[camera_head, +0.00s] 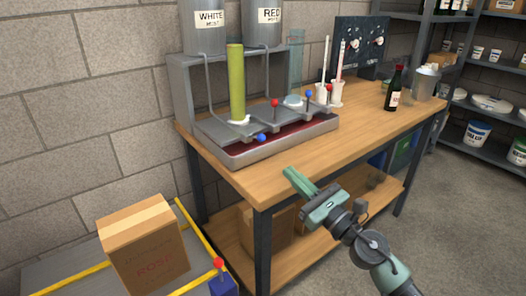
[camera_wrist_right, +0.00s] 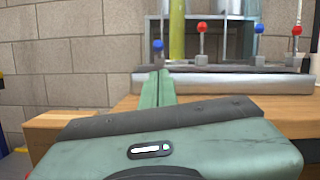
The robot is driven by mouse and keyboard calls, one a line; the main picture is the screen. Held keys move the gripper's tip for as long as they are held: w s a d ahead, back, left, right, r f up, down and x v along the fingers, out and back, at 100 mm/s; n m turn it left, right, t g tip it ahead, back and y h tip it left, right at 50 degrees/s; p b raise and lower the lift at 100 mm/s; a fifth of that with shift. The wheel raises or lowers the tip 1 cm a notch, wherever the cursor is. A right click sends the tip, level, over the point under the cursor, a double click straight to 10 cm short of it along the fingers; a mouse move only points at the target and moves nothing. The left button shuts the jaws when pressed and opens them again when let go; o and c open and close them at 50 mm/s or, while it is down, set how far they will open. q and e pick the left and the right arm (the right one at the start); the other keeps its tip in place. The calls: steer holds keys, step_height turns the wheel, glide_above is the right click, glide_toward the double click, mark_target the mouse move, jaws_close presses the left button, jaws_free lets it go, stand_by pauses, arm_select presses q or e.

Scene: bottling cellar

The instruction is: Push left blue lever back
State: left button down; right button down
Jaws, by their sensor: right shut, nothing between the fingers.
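The left blue lever (camera_head: 261,137) is on the front left of the grey filling machine (camera_head: 255,158). Its knob sits low and tilted towards the front, lower than the other knobs. My right gripper (camera_head: 291,174) is shut and empty over the table's front edge, in front of the machine and apart from the lever. In the right wrist view the blue knob (camera_wrist_right: 158,44) shows just above and beyond my shut fingertips (camera_wrist_right: 161,74). My left gripper is not in view.
A red lever (camera_head: 274,103), a second blue lever (camera_head: 308,94) and another red lever (camera_head: 329,88) stand upright. A tall green-yellow cylinder (camera_head: 236,85) stands behind the left blue lever. A dark bottle (camera_head: 393,88) stands right on the wooden table (camera_head: 370,125). A carton (camera_head: 145,245) is lower left.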

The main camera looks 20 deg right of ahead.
mark_target(255, 137)
steer(key=shift+w, duration=0.1)
